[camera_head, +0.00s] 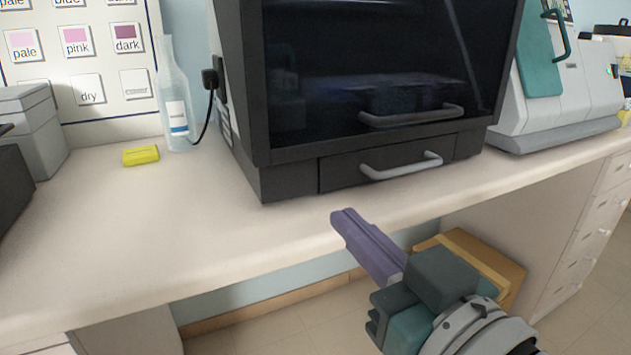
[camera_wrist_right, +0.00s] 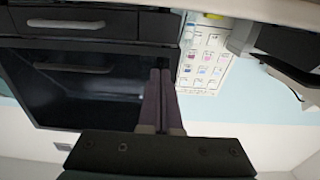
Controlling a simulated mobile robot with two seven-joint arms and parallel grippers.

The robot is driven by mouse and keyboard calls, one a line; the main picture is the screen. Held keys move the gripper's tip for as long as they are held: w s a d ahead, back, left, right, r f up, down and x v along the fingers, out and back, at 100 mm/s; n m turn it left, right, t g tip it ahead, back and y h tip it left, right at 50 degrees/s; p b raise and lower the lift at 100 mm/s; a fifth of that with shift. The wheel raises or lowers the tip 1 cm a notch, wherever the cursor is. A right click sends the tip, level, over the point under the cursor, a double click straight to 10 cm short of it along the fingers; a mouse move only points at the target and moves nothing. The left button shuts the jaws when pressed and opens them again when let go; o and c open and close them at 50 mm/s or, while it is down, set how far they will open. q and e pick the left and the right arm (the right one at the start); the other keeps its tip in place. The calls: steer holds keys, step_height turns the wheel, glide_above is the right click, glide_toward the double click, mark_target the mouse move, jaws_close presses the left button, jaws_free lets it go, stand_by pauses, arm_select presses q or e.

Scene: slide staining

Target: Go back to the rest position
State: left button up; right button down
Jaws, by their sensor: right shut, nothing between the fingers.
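My right gripper (camera_head: 345,217) is in front of the bench edge, below the dark machine's drawer. Its two purple fingers lie together with nothing between them. In the right wrist view the fingers (camera_wrist_right: 160,75) also show side by side, shut and empty. The gripper is apart from the drawer handle (camera_head: 402,165) and from the bench. My left gripper is not in view.
The dark machine (camera_head: 290,182) stands on the pale bench (camera_head: 130,225). A yellow block (camera_head: 141,156) and a clear bottle (camera_head: 177,105) are to its left, a white and teal device (camera_head: 560,90) to its right. A wooden box (camera_head: 480,262) is below the bench.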

steer(key=s+d+r+m+g+h+p, duration=0.1)
steer(key=s+d+r+g+h+p, duration=0.1)
steer(key=s+d+g+p, duration=0.4)
steer(key=s+d+r+g+h+p, duration=0.25)
steer(key=s+p, duration=0.25)
steer(key=s, duration=0.3)
steer(key=s+d+r+m+g+h+p, duration=0.1)
steer(key=s+d+r+g+p, duration=0.2)
steer(key=s+g+p, duration=0.3)
steer(key=w+a+p+v, duration=0.1)
steer(key=w+p+v, duration=0.2)
steer(key=p+v, duration=1.5)
steer(key=w+a+r+p+v, duration=0.1)
steer(key=w+p+v, duration=0.2)
steer(key=p+v, duration=1.5)
steer(key=shift+r+t, duration=0.45)
steer(key=shift+r, duration=0.1)
steer(key=shift+w+h, duration=0.1)
steer(key=shift+h, duration=0.15)
steer(key=c, duration=1.5)
jaws_free()
